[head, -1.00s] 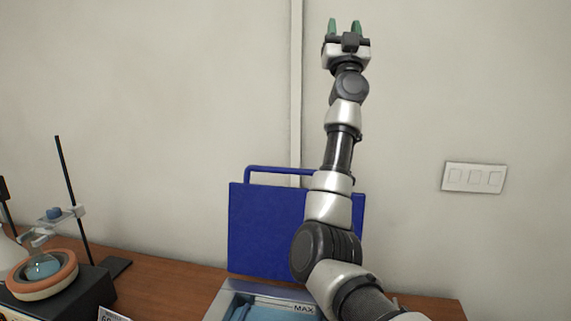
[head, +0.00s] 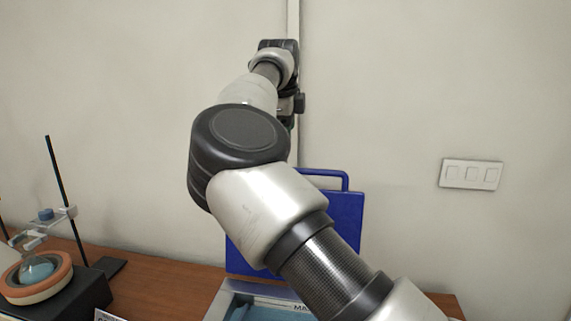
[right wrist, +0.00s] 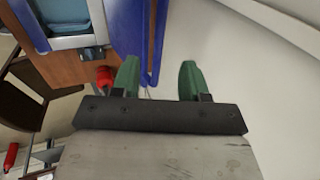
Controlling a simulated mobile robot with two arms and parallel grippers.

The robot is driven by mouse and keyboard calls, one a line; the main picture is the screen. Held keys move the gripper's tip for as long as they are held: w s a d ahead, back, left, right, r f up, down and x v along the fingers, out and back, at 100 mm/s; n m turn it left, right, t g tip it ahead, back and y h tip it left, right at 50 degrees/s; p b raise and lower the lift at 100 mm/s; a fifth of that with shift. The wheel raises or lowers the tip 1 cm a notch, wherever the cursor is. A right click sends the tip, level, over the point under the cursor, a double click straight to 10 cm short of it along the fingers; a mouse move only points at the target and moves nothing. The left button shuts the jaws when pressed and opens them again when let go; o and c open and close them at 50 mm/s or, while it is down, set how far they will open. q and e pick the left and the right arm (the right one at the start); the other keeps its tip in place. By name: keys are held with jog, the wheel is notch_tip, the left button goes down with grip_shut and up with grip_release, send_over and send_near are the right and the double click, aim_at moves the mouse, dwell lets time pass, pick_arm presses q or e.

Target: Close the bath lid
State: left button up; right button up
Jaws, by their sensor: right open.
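The blue bath lid (head: 346,225) stands upright behind the water bath (head: 226,302), partly hidden by my right arm. Its loop handle (head: 330,174) is on the top edge. My right gripper shows in the right wrist view (right wrist: 158,66) with its green fingers apart and nothing between them. In that view the lid (right wrist: 126,28) runs down beyond the left finger, and its handle (right wrist: 160,40) lies beyond the gap between the fingertips. Contact cannot be told. In the head view the gripper is mostly hidden behind its arm, above the lid near the wall. My left gripper is not in view.
A stand with a clamp (head: 62,215) and a heating mantle with a flask (head: 38,282) stand on the wooden bench (head: 190,278) at the left. A wall switch plate (head: 471,174) is at the right. The right wrist view shows a dark stool (right wrist: 25,95) below.

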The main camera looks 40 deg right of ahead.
jog(key=p+x, duration=0.3)
jog(key=x, duration=0.6)
jog(key=shift+f, duration=0.2)
jog(key=shift+w+d+f, duration=0.1)
jog(key=shift+d+f, duration=0.15)
jog(key=shift+f, duration=0.4)
grip_shut()
